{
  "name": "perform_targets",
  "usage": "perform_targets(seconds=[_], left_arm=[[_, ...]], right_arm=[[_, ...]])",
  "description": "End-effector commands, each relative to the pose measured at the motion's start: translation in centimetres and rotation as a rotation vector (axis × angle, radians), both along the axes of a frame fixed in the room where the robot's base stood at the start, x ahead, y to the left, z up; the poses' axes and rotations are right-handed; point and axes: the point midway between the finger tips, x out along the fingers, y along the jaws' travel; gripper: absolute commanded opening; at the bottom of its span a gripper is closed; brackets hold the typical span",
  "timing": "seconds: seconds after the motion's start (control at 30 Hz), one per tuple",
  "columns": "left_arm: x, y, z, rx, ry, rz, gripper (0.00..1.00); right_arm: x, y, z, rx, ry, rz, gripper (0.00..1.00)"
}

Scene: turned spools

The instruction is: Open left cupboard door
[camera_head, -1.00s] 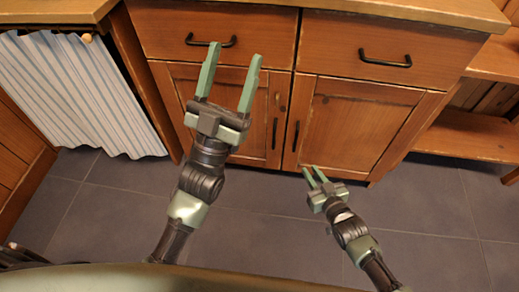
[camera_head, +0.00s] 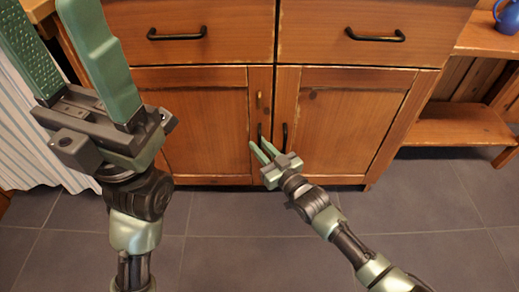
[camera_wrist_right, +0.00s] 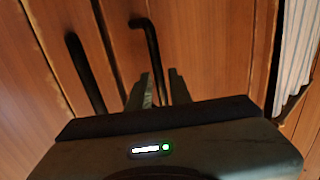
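The left cupboard door (camera_head: 207,125) is a closed brown wooden panel under the left drawer. Its dark upright handle (camera_head: 260,131) is near its right edge. My right gripper (camera_head: 259,147) is at this handle. In the right wrist view the same handle (camera_wrist_right: 151,50) runs down between the two fingers (camera_wrist_right: 160,90), with gaps visible beside it, so the gripper looks open around it. Contact is hard to tell. My left gripper (camera_head: 62,50) is open and empty, large at the left, hiding part of the cupboard's left side.
The closed right door (camera_head: 345,125) has its own dark handle (camera_head: 284,136) close beside. Two drawers with black handles are above. A striped curtain (camera_head: 25,140) hangs at the left. A wooden shelf (camera_head: 455,127) stands at the right. The grey tiled floor (camera_head: 260,240) is clear.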

Motion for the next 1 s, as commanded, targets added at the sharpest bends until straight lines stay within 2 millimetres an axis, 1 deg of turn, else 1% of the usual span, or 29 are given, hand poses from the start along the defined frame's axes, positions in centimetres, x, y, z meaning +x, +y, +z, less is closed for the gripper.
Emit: perform_targets(seconds=[0.1,0.3,0.33,0.37,0.4,1.0], left_arm=[[-0.09,-0.02,0.10,0.001,-0.008,0.000,0.62],[-0.08,-0.02,0.17,0.001,-0.007,0.001,0.62],[-0.08,-0.02,0.17,0.001,-0.007,0.001,0.62],[-0.08,-0.03,0.17,0.001,-0.008,0.000,0.62],[-0.08,-0.03,0.17,0.001,-0.008,0.000,0.62],[-0.10,-0.04,0.17,0.001,-0.008,-0.001,0.62]], right_arm=[[0.36,0.29,0.03,0.000,0.000,0.000,0.20],[0.36,0.27,0.06,0.000,0.000,0.000,0.20],[0.36,0.27,0.06,0.000,0.000,0.000,0.14],[0.36,0.27,0.06,0.000,0.000,0.000,0.06],[0.35,0.26,0.06,0.000,0.000,0.000,0.00],[0.34,0.23,0.01,-0.001,0.001,0.000,0.00]])
